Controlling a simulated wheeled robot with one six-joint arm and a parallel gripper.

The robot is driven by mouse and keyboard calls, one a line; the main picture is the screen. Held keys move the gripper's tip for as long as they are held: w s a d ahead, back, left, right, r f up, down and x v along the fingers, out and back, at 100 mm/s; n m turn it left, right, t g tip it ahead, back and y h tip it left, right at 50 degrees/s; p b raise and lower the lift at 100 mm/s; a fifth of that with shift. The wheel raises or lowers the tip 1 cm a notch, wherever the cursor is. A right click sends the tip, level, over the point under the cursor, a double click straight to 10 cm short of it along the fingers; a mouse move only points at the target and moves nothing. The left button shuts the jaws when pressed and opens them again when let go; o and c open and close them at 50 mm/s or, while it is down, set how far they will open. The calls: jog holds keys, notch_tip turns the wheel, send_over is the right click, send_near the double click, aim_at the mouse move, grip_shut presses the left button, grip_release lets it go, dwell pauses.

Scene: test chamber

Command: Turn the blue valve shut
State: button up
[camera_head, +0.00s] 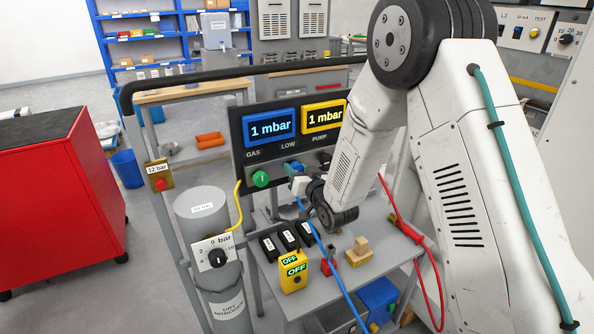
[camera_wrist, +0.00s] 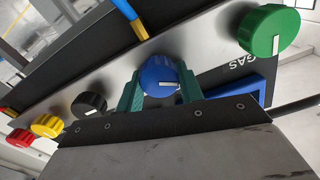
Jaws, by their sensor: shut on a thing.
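The blue valve (camera_wrist: 159,73) is a round knob with a white pointer mark, on the grey strip of the control panel. In the wrist view my gripper (camera_wrist: 160,88) has its teal fingers on both sides of the knob, shut on it. The pointer lies nearly crosswise in that view. In the head view the blue valve (camera_head: 292,168) shows only in part behind my gripper (camera_head: 299,184). Above it, a blue display (camera_head: 270,128) and a yellow display (camera_head: 323,117) both read 1 mbar.
A green knob (camera_wrist: 268,30) and a black knob (camera_wrist: 89,104) flank the blue one; yellow and red knobs lie farther left. A grey cylinder (camera_head: 203,215) stands left of the bench.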

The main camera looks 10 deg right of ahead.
jog(key=m, duration=0.6)
jog(key=shift+d, duration=0.1)
jog(key=m, duration=0.6)
jog(key=shift+f, duration=0.15)
dwell(0.5)
jog(key=o, duration=1)
jog(key=shift+s, duration=0.1)
jog(key=v, duration=0.7)
jog(key=shift+s+d, duration=0.15)
jog(key=shift+s, duration=0.1)
